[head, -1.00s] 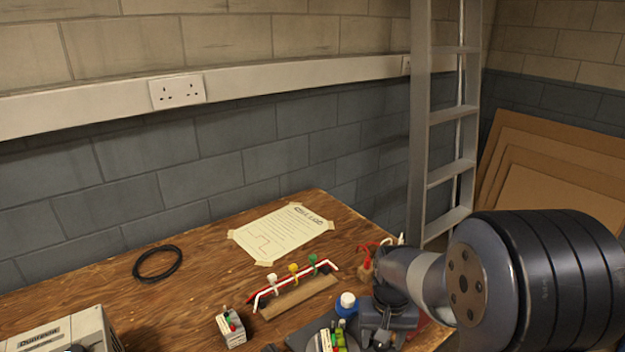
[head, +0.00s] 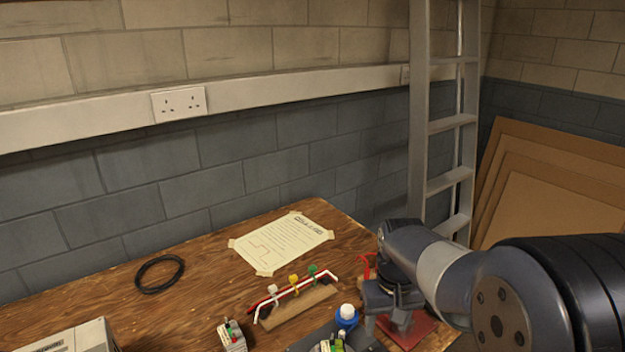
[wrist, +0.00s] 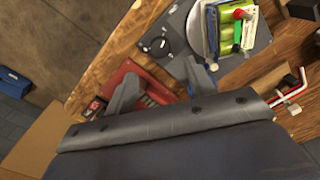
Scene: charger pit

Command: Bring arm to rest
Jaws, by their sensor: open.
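My gripper (head: 388,326) hangs at the right end of the wooden workbench (head: 215,250), its fingers pointing down. In the wrist view my gripper (wrist: 163,86) shows two grey fingers spread apart, with nothing held between them. Below it lies a red tray or plate (head: 416,329), which also shows in the wrist view (wrist: 131,76). My arm covers part of the bench's right end.
A dark plate carries a small block with coloured terminals (head: 330,346) and a blue-and-white knob (head: 347,314). A ladder (head: 449,124) stands behind.

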